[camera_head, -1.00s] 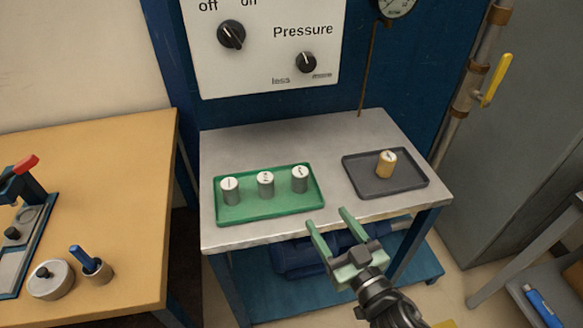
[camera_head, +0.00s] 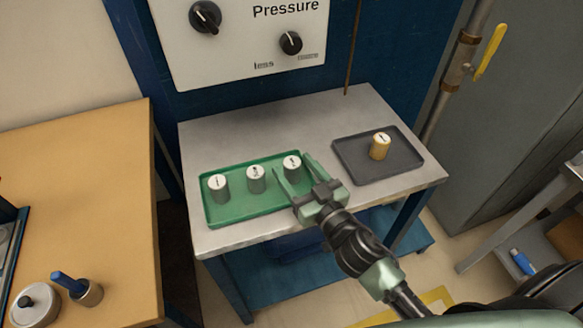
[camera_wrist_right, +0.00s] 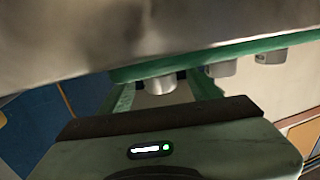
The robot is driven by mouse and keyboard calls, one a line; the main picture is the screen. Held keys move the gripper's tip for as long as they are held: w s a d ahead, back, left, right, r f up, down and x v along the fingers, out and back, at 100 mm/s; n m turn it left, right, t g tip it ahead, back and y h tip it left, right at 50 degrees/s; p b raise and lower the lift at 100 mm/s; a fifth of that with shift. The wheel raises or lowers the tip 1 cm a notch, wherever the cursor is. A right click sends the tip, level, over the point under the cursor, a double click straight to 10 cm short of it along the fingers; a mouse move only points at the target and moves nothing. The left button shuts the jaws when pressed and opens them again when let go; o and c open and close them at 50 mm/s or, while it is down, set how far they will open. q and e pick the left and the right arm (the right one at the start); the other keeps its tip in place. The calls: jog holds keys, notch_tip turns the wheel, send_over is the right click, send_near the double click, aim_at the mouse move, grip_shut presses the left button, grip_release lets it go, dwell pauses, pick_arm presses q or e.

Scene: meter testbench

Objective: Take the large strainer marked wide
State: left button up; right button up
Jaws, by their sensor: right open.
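Three grey metal cylinders with white marked tops stand in a row on a green tray (camera_head: 232,215): the left one (camera_head: 218,188), the middle one (camera_head: 256,180) and the right one (camera_head: 292,168). Their marks are too small to read, so I cannot tell which is wide. My right gripper (camera_head: 295,172) is open at the tray's right end, its fingers on either side of the right cylinder. In the right wrist view that cylinder (camera_wrist_right: 160,85) shows between the fingers, with no clear contact. My left gripper is not in view.
A brass cylinder (camera_head: 380,146) stands on a dark tray (camera_head: 350,167) to the right on the same metal table (camera_head: 280,118). A wooden bench (camera_head: 90,190) is at the left. The pressure panel (camera_head: 235,65) is behind. The table's back is clear.

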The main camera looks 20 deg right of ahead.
jog(key=shift+x, duration=0.85)
grip_shut()
